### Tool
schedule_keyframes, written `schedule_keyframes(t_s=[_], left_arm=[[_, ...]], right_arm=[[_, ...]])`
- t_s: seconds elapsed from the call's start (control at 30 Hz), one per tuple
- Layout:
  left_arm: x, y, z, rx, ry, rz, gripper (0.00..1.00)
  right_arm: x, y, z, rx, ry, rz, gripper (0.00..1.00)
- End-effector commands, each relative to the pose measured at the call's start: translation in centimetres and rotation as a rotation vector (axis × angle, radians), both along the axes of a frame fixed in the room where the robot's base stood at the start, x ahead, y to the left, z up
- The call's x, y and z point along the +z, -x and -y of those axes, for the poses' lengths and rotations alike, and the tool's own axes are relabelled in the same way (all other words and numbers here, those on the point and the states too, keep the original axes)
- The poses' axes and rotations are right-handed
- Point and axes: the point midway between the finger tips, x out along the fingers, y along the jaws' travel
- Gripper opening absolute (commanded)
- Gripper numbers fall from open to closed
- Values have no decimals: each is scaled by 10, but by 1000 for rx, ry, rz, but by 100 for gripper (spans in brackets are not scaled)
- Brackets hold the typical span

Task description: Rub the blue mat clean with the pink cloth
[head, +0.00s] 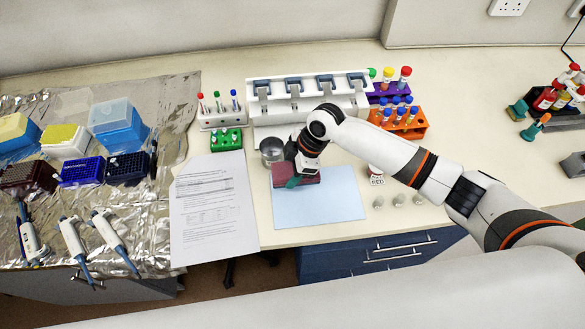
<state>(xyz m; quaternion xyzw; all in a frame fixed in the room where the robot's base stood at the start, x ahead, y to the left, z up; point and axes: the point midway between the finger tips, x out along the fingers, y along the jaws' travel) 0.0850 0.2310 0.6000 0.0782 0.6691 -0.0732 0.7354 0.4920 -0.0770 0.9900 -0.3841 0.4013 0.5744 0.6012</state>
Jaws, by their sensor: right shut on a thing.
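The light blue mat (325,208) lies flat on the bench near its front edge. My right gripper (300,177) is over the mat's back left part, pointing down. It is shut on the pink cloth (311,178), which looks dark pink and folded, and which rests on or just above the mat. A small teal patch shows at the gripper's tip; I cannot tell what it is. The cloth and gripper hide the mat's back left corner. No marks show clearly on the mat's bare part. My left gripper is not in view.
A metal beaker (271,150) stands just behind the mat's left corner. A printed sheet (214,205) lies left of the mat. A white pipette rack (310,92) and an orange tube rack (408,128) stand behind. Small clear vials (398,199) stand to the right.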

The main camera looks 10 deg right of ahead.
Motion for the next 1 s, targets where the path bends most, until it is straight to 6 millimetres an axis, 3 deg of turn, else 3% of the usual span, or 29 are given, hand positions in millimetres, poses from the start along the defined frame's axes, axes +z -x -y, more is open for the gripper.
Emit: schedule_keyframes(t_s=[0.1, 0.3, 1.0], left_arm=[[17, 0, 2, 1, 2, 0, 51], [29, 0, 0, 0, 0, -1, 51], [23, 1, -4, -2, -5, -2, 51]], right_arm=[[18, 0, -3, -4, -2, 1, 29], [31, 1, -6, -9, -2, 1, 29], [29, 0, -3, -36, -1, 1, 29]])
